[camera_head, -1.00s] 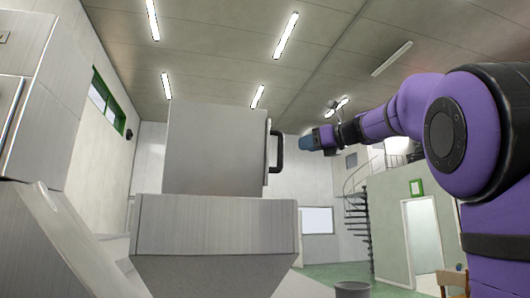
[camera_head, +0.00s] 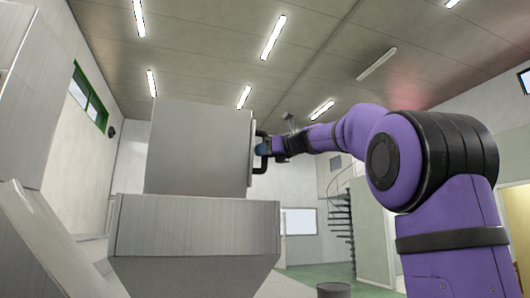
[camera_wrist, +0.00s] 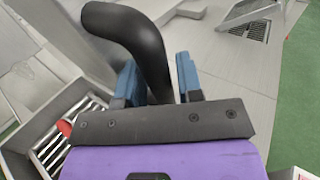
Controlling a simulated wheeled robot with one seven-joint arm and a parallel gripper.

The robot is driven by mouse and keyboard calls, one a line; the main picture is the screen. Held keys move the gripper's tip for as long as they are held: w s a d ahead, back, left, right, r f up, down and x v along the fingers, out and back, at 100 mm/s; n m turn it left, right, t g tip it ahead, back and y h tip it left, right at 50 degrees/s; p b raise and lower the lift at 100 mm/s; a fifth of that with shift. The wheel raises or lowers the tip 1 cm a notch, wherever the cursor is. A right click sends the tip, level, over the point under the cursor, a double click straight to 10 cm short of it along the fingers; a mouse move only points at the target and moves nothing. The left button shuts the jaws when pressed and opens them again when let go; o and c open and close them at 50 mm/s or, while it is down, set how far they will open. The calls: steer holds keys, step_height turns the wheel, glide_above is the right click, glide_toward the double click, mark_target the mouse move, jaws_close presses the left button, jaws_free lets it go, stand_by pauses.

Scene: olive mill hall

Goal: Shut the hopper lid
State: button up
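The hopper (camera_head: 195,228) is a grey metal bin with sloping lower walls, in the middle left of the head view. Its lid (camera_head: 198,148) stands up, raised above the hopper rim. A black bar handle (camera_head: 261,167) is on the lid's right edge. My gripper (camera_head: 265,148) is at this handle, reaching in from the right. In the wrist view the handle (camera_wrist: 133,32) curves down between the two blue fingers of my gripper (camera_wrist: 157,78). The fingers are apart, with a narrow gap showing on the right of the bar. The lower end of the bar is hidden behind the gripper body.
A grey bin (camera_head: 333,290) stands on the green floor at the lower right of the head view. A spiral stair (camera_head: 341,225) is further back. In the wrist view, a slatted metal part with a red piece (camera_wrist: 64,127) lies below left.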

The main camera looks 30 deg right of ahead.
jaws_close()
steer(key=shift+s, duration=0.1)
